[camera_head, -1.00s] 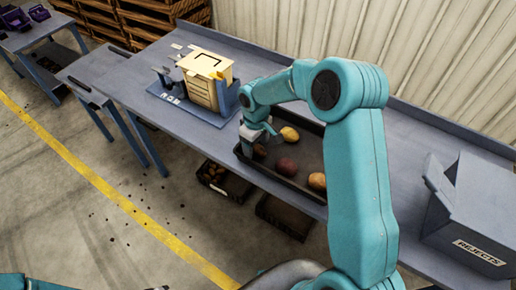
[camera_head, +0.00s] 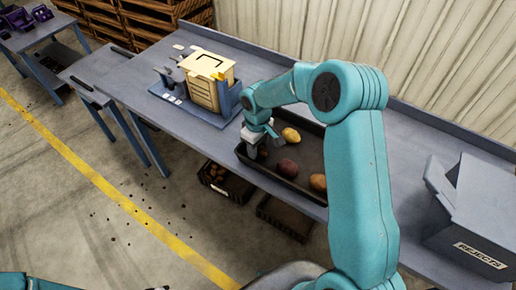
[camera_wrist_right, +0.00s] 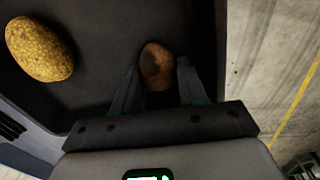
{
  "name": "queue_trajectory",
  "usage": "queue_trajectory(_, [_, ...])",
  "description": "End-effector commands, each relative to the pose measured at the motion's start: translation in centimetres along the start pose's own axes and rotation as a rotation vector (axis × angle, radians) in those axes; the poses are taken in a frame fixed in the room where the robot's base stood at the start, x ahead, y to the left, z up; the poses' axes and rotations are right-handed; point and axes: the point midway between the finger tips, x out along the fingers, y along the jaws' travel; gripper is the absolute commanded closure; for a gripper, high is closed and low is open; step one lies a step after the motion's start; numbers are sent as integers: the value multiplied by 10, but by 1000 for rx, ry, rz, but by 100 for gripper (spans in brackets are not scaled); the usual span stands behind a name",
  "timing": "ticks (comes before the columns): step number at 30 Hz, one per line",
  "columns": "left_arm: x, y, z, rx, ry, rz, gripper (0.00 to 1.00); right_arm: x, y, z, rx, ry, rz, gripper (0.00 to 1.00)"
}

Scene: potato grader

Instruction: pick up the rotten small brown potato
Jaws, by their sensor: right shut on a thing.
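The small brown potato (camera_wrist_right: 157,66) has a dark patch on its side, and in the wrist view it sits between the fingertips of my right gripper (camera_wrist_right: 157,84). The fingers are shut on its two sides. In the head view my right gripper (camera_head: 258,148) reaches down into the left end of the dark tray (camera_head: 308,143), and it mostly hides that potato. I cannot tell whether the potato is off the tray floor. My left gripper is out of view.
A yellow potato (camera_head: 291,135), a dark red one (camera_head: 287,167) and an orange-brown one (camera_head: 318,182) lie in the tray. A grey REJECTS bin (camera_head: 465,215) stands at the right. A cream grading machine (camera_head: 208,82) stands left of the tray. Dark crates (camera_head: 286,216) sit below the bench.

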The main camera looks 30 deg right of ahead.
Motion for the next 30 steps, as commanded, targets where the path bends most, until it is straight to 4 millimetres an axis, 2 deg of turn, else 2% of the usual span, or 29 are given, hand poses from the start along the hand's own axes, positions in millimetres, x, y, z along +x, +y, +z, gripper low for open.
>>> queue_trajectory(5, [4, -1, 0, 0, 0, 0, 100, -26, 1, -1, 1, 5, 2, 88])
queue_trajectory(8, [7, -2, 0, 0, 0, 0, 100, -52, 1, -1, 0, 8, 4, 88])
queue_trajectory(15, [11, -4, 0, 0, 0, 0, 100, -128, 0, -2, 0, 7, 3, 88])
queue_trajectory(21, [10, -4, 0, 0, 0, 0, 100, -174, 0, -1, 0, 5, 1, 88])
queue_trajectory(25, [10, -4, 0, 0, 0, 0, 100, -189, 0, 0, 1, 2, 1, 88])
queue_trajectory(30, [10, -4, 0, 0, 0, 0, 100, -196, 0, 0, -1, 0, 0, 88])
